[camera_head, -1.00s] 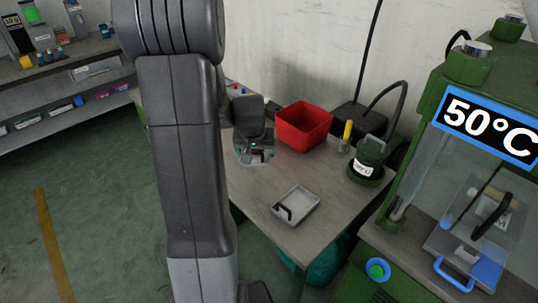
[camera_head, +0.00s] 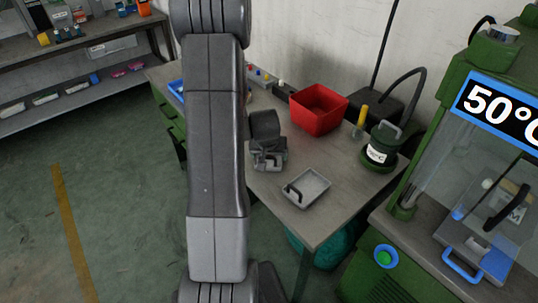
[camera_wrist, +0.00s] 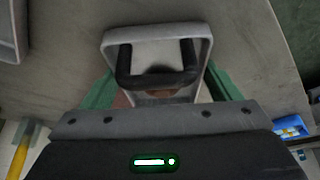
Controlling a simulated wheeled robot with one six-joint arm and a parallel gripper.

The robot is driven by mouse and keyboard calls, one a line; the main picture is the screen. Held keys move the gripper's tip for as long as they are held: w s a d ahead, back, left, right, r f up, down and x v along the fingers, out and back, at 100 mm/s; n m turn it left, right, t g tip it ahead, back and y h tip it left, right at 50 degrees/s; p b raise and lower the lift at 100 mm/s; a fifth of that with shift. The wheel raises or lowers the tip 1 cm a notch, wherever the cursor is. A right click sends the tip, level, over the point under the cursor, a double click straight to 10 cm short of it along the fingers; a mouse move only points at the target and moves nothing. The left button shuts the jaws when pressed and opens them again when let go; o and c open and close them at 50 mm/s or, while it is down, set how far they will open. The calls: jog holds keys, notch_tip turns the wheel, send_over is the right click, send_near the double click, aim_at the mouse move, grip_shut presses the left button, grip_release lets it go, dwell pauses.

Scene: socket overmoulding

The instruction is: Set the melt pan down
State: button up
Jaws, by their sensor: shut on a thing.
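My gripper (camera_head: 268,145) is over the left part of the grey worktable (camera_head: 345,205). It is shut on a small grey pan with a black handle, which I take for the melt pan (camera_head: 268,160). In the wrist view the pan's pale rim and black U-shaped handle (camera_wrist: 158,80) show just ahead of the gripper body. The fingertips' grip is partly hidden. I cannot tell whether the pan's underside touches the table.
A shallow grey tray with a black handle (camera_head: 310,187) lies close by to the right. A red bin (camera_head: 318,110), a yellow stick (camera_head: 361,116) and a dark green pot (camera_head: 380,147) stand behind. The green machine (camera_head: 385,257) is at right. The table's front corner is bare.

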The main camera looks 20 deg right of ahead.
jog(key=shift+f+b, duration=0.2)
jog(key=shift+b, duration=0.1)
jog(key=o, duration=1)
jog(key=shift+r, duration=0.1)
jog(key=shift+c, duration=0.2)
jog(key=shift+r+p, duration=0.35)
jog(key=shift+r, duration=0.15)
jog(key=v, duration=1.1)
jog(key=shift+s+r, duration=0.15)
